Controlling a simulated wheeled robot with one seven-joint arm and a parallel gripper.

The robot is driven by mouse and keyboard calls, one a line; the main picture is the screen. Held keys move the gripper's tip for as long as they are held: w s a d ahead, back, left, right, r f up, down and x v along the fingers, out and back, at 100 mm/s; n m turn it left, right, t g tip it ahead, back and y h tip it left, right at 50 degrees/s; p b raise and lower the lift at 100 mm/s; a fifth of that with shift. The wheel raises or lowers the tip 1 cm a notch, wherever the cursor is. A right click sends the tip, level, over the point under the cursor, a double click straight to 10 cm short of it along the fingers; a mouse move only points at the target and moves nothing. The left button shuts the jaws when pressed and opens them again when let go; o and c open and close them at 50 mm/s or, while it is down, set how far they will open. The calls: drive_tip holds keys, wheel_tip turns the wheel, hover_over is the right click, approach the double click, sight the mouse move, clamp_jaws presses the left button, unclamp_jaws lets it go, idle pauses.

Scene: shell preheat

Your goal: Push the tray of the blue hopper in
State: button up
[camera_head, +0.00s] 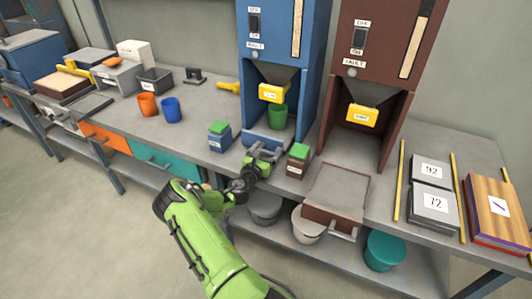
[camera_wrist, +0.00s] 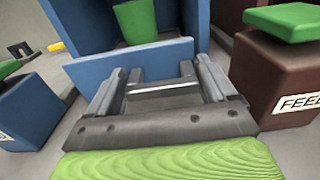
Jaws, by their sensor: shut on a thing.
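The blue hopper (camera_head: 270,45) stands at the back of the bench. Its blue tray (camera_head: 256,137) is low in the hopper's opening, with a green cup (camera_head: 278,117) on it. In the wrist view the tray's blue front (camera_wrist: 88,71) is straight ahead, with the green cup (camera_wrist: 136,20) behind it. A metal handle bar (camera_wrist: 163,88) crosses between my fingers. My gripper (camera_head: 258,163) is shut on this handle, close against the tray front. In the head view the gripper hides the handle.
A blue box with a green lid (camera_head: 219,137) stands left of my gripper, and a brown one (camera_head: 298,161) close on its right. The brown hopper (camera_head: 382,50) stands right, with a brown tray (camera_head: 337,187) pulled out before it. Orange and blue cups (camera_head: 171,110) stand left.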

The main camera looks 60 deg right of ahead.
drive_tip(key=shift+d+r, duration=0.1)
drive_tip(key=shift+r, duration=0.05)
drive_tip(key=o, duration=1.2)
drive_tip(key=shift+d, duration=0.1)
drive_tip(key=shift+o, duration=0.6)
drive_tip(key=shift+d, duration=0.1)
drive_tip(key=s+a+p, duration=0.1)
drive_tip(key=a+p, duration=0.1)
drive_tip(key=a, duration=1.3)
drive_tip(key=shift+s+a+p, duration=0.2)
drive_tip(key=shift+a+p, duration=0.1)
drive_tip(key=shift+a, duration=0.1)
